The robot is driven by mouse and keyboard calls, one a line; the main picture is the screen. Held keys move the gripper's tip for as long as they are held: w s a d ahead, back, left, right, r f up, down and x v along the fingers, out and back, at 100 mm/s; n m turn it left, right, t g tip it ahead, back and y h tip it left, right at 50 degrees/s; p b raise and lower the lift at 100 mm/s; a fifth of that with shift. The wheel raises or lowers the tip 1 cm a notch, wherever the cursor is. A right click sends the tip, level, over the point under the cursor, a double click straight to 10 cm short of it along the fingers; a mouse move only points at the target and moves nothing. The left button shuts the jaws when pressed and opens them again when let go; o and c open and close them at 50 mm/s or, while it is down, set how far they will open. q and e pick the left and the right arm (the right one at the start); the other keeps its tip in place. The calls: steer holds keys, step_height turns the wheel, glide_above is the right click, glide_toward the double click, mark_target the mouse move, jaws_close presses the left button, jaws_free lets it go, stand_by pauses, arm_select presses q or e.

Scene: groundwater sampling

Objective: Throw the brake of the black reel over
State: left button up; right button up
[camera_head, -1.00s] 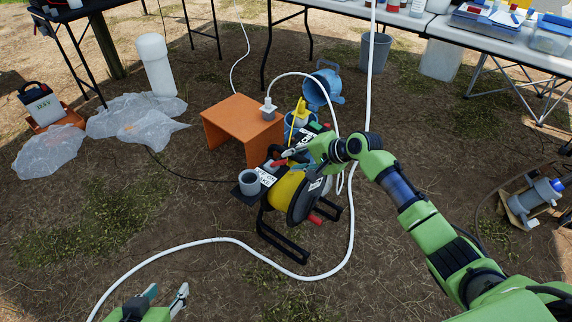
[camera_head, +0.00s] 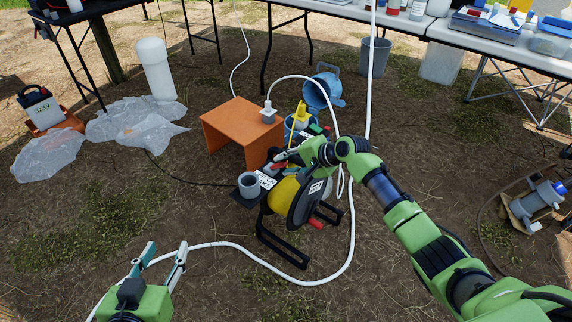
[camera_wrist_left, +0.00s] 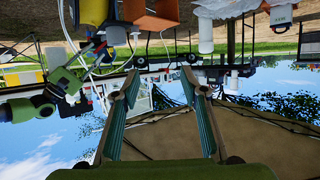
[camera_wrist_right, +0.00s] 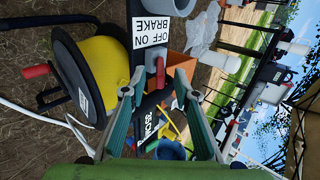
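The black reel (camera_head: 310,203) with its yellow drum stands on a black frame on the ground in the middle of the head view. In the right wrist view the reel (camera_wrist_right: 68,75) is at left, and a white OFF ON BRAKE label (camera_wrist_right: 151,32) is at the top. The red brake lever (camera_wrist_right: 158,68) shows between my right fingertips, with space visible around it; contact cannot be told. My right gripper (camera_head: 284,158) is open at the reel's top; its fingers also show in the right wrist view (camera_wrist_right: 155,86). My left gripper (camera_head: 166,250) is open and empty, left of the reel.
A grey cup (camera_head: 249,185) sits at the reel's left side. An orange stand (camera_head: 235,118) and a blue container (camera_head: 324,90) are behind it. A white hose (camera_head: 235,243) curves over the ground before the reel. Tables stand at the back.

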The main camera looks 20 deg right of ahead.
mark_target(277, 164)
steer(key=shift+c, duration=0.4)
jaws_close()
steer(key=shift+w+a+r+g+h+p, duration=0.3)
steer(key=shift+w+a+r+p, duration=0.25)
steer(key=shift+p, duration=0.5)
steer(key=shift+w+a+r+g+h+p, duration=0.4)
steer(key=shift+w+a+r+g+p, duration=0.15)
steer(key=shift+w+r+p, duration=0.4)
arm_select(q)
steer(key=s+a+f+g+y, duration=0.1)
steer(key=s+a+f+g, duration=0.1)
steer(key=s+f+g, duration=0.3)
steer(key=s+a+f+g+y, duration=0.1)
steer(key=s+a+f+g, duration=0.2)
steer(key=s, duration=0.8)
step_height(277, 164, down, 2)
steer(key=shift+s+a+f+n+g+y, duration=0.2)
steer(key=shift+s+a+n+g+y, duration=0.15)
steer(key=shift+g, duration=0.55)
arm_select(e)
steer(key=shift+s+f, duration=0.15)
steer(key=shift+f, duration=0.05)
steer(key=shift+a, duration=0.1)
